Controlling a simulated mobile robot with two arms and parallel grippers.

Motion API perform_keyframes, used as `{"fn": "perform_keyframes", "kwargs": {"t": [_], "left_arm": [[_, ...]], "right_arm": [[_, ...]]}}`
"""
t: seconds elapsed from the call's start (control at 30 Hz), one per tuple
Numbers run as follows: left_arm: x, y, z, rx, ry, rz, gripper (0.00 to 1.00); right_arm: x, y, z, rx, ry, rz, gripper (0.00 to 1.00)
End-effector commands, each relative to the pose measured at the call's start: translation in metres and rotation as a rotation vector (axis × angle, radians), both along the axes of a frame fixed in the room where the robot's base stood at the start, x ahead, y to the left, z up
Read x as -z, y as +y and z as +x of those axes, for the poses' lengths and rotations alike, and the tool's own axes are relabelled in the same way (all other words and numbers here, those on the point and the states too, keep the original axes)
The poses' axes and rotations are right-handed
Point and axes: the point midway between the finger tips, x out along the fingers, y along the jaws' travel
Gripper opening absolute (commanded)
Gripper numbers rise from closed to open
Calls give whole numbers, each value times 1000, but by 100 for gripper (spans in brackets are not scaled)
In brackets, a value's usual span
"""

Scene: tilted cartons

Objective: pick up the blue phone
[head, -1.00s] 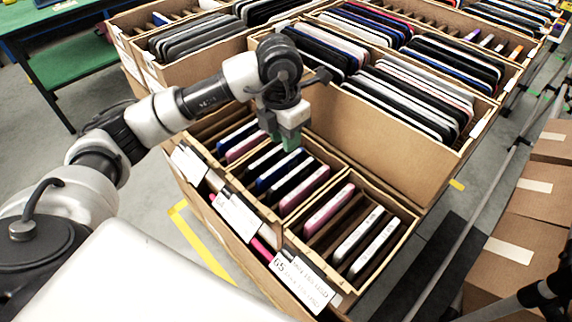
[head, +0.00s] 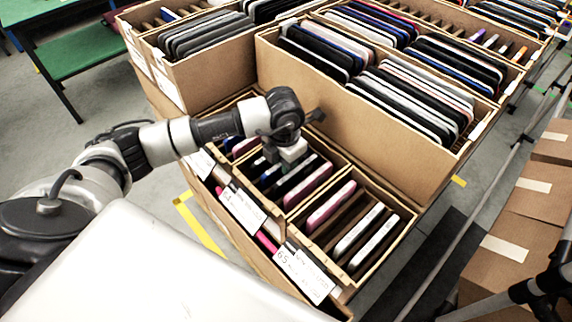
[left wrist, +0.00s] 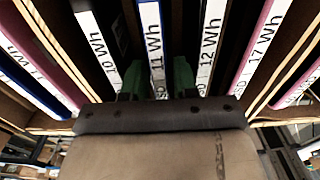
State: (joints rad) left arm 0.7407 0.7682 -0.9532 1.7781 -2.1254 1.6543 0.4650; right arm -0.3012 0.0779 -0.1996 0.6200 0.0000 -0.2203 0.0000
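The blue phone (head: 270,177) stands on edge among other phones in the middle compartment of the near carton. In the left wrist view it is the phone with the white "11 Wh" edge (left wrist: 155,45) and a thin blue side. My left gripper (head: 286,163) points down into that compartment. In the left wrist view its green fingers (left wrist: 160,80) are apart, one on each side of the phone. I cannot tell whether they touch it. The gripper hides part of the phone in the head view. My right gripper is not in view.
A "10 Wh" phone (left wrist: 98,45) and a "12 Wh" phone (left wrist: 211,45) stand close on either side. A pink phone (head: 310,184) shares the compartment. Cardboard dividers and a taller carton wall (head: 350,135) stand close behind my gripper. More filled cartons lie beyond.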

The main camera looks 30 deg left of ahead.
Motion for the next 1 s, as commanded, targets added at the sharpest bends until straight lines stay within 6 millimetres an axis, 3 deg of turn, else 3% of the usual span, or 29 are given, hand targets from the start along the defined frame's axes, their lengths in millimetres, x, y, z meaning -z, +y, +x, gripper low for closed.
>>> {"fn": "perform_keyframes", "kwargs": {"t": [0.17,0.37,0.67,0.77,1.0], "left_arm": [[1,0,0,0,-1,0,29],[0,0,0,0,-1,0,1],[-2,0,1,-1,-3,-1,0],[-12,0,2,-1,-6,-1,0],[-59,0,2,-1,-8,-2,0]], "right_arm": [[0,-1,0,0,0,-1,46],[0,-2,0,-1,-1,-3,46],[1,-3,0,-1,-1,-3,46],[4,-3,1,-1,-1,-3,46],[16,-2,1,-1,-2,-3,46]]}}
